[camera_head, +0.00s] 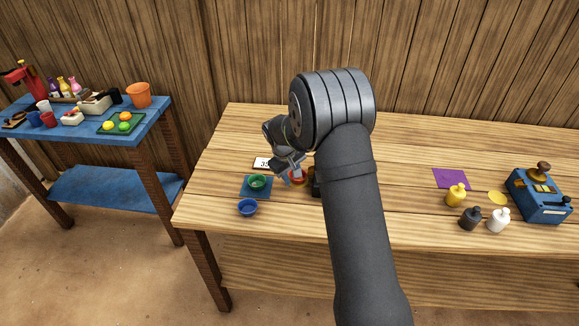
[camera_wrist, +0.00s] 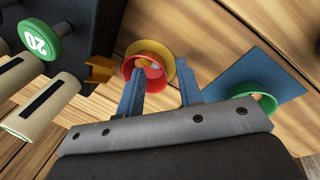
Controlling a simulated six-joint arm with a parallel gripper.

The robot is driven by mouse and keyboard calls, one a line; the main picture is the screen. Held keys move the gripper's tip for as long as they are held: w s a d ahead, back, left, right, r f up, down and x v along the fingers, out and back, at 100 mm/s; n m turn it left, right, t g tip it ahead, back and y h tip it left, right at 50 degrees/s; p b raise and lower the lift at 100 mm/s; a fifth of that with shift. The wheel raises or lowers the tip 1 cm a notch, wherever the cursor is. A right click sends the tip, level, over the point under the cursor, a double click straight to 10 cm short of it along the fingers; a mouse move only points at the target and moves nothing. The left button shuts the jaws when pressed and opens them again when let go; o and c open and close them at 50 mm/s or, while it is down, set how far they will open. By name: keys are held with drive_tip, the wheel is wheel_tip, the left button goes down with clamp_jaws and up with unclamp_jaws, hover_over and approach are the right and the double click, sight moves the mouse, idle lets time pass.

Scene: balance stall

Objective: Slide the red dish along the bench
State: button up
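The red dish (camera_head: 299,178) sits on the bench just in front of my gripper (camera_head: 291,171), partly hidden by it. In the wrist view the red dish (camera_wrist: 158,72) stands over a yellow round patch (camera_wrist: 160,52), with something small and pale inside.
A green dish (camera_head: 257,183) stands on a blue mat (camera_head: 246,192), with a blue dish (camera_head: 247,207) in front. In the wrist view, a dark block (camera_wrist: 92,30) and a green-topped "20" piece (camera_wrist: 40,40) lie left. Bottles (camera_head: 456,195) stand at the right.

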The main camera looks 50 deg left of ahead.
drive_tip(key=shift+w+f, duration=0.15)
drive_tip(key=shift+f, duration=0.35)
clamp_jaws()
drive_tip(key=shift+d, duration=0.1)
drive_tip(key=shift+s+d, duration=1.95)
drive_tip(key=shift+s, duration=0.3)
drive_tip(key=shift+s+d, duration=1.9)
drive_tip(key=shift+s, duration=0.3)
drive_tip(key=shift+c, duration=0.2)
unclamp_jaws()
